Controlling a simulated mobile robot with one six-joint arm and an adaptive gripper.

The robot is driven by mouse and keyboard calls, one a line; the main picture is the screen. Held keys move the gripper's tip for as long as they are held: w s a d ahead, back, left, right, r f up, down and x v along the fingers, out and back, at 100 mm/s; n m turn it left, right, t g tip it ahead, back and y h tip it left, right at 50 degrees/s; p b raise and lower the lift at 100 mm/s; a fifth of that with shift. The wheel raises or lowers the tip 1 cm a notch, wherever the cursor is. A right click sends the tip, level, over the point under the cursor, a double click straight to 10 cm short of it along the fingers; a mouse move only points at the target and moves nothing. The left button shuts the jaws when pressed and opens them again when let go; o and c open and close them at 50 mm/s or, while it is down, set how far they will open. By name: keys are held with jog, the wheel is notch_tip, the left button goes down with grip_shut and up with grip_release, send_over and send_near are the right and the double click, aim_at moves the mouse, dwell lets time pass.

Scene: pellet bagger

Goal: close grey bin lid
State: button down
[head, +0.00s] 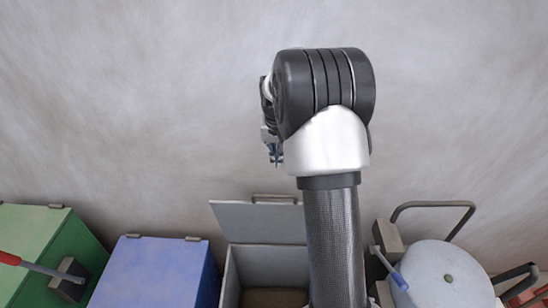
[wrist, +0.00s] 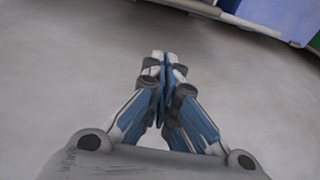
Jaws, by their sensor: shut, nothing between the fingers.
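The grey bin (head: 232,275) stands at the bottom middle of the head view, with its inside showing. Its grey lid (head: 255,222) is open, tilted up at the bin's far side, with a handle (head: 275,197) along its top edge. My arm hides the right part of the bin and lid. My gripper (head: 275,160) is small and partly hidden behind my wrist in the head view, appearing above the lid in the picture. In the wrist view my gripper (wrist: 162,58) is shut and empty, with bare floor around its fingertips.
A blue bin (head: 155,270) and a green bin (head: 35,245) stand to the left, both lids down. A round light-grey drum (head: 440,280) with a bar handle (head: 440,205) stands right. The floor beyond is clear.

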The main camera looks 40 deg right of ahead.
notch_tip(320, 180, down, 9)
jog(key=s+a, duration=0.1)
jog(key=shift+s+a+b, duration=0.2)
jog(key=shift+s+b, duration=0.2)
jog(key=shift+b, duration=0.05)
